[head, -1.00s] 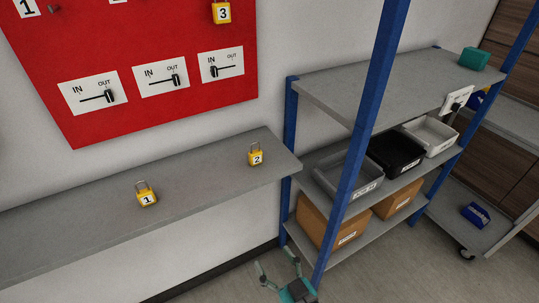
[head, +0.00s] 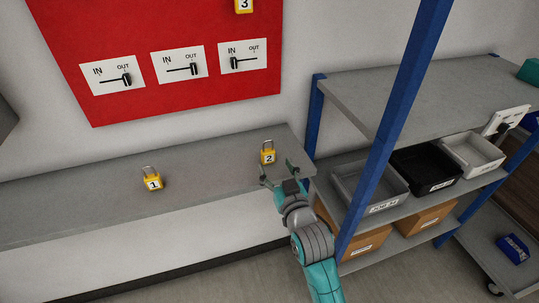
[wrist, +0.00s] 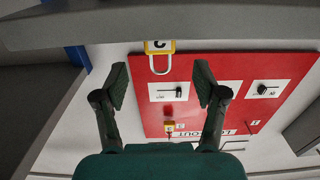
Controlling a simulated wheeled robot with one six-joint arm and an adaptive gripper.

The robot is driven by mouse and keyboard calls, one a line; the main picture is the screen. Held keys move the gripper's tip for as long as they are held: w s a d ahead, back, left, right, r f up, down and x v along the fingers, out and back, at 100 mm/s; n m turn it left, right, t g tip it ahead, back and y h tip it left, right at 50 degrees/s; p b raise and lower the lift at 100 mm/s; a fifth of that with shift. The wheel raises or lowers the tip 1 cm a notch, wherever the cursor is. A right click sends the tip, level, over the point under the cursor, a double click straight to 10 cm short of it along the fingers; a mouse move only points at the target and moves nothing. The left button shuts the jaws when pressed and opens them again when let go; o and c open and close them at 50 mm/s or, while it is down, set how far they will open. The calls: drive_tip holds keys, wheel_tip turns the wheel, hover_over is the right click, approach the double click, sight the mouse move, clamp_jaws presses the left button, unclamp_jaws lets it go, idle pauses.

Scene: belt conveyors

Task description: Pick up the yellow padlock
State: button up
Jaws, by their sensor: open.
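Three yellow padlocks show in the head view. Padlock 2 (head: 268,157) stands upright on the grey wall shelf (head: 205,164) near its right end. Padlock 1 (head: 153,183) stands on the same shelf further left. Padlock 3 (head: 243,5) is at the top edge, on the red board. My gripper (head: 279,175) is open and empty by the shelf's front edge, close to padlock 2. In the wrist view, which looks upside down, padlock 2 (wrist: 159,58) shows ahead, beyond the open fingers (wrist: 160,84), its body partly hidden by the shelf edge.
The red board (head: 160,100) with several IN/OUT switches hangs above the shelf. A rack with blue posts (head: 390,110) stands close at right, holding grey (head: 365,188), black (head: 422,170) and white bins (head: 470,152). The shelf between padlocks 1 and 2 is clear.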

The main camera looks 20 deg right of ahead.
sight(269, 153)
drive_tip(key=shift+w+r, duration=0.15)
drive_tip(key=shift+w, duration=3.3)
drive_tip(key=c, duration=1.3)
